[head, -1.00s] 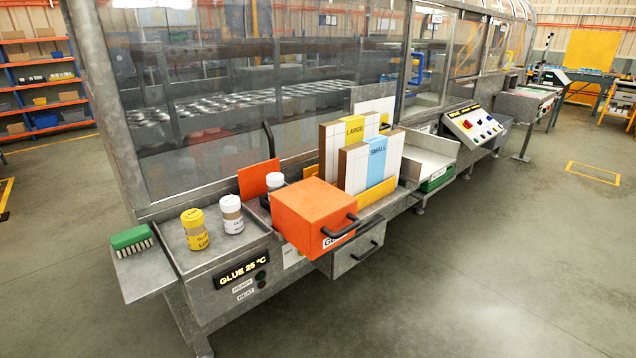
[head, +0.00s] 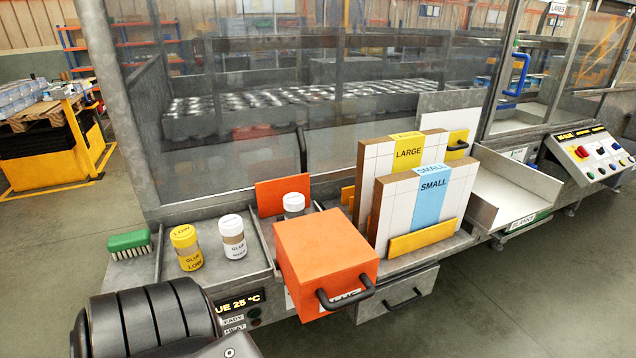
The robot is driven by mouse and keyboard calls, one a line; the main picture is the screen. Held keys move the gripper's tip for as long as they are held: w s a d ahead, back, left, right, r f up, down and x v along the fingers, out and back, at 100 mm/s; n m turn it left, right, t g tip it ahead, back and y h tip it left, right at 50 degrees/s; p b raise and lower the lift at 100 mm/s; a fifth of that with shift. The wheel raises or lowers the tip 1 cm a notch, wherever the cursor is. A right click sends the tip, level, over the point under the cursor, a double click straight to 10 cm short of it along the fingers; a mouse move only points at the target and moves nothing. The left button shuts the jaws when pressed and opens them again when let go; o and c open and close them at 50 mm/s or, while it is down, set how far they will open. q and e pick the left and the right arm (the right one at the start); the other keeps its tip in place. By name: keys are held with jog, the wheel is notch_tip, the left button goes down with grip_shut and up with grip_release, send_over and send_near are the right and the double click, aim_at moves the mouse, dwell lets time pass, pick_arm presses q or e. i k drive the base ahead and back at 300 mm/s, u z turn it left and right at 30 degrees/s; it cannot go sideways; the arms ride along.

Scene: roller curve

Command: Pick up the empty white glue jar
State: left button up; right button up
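A jar with a white lid and a glue label (head: 233,237) stands upright in the metal tray on the left of the bench. A jar with a yellow lid, marked LOW (head: 187,248), stands just left of it. Another white-lidded jar (head: 294,204) stands farther back, its lower part hidden by the orange box. I cannot tell from here which white jar is empty. Part of my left arm shows at the lower left, in front of the bench. Neither gripper is in view.
An orange box with a black handle (head: 325,262) stands right of the tray. A green brush (head: 129,243) lies on the left shelf. LARGE (head: 408,153) and SMALL (head: 432,185) boards stand upright to the right. A glass guard (head: 250,110) rises behind the bench.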

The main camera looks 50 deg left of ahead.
aim_at(293, 201)
jog(key=u, duration=0.35)
jog(key=i, duration=0.8)
jog(key=u, duration=0.6)
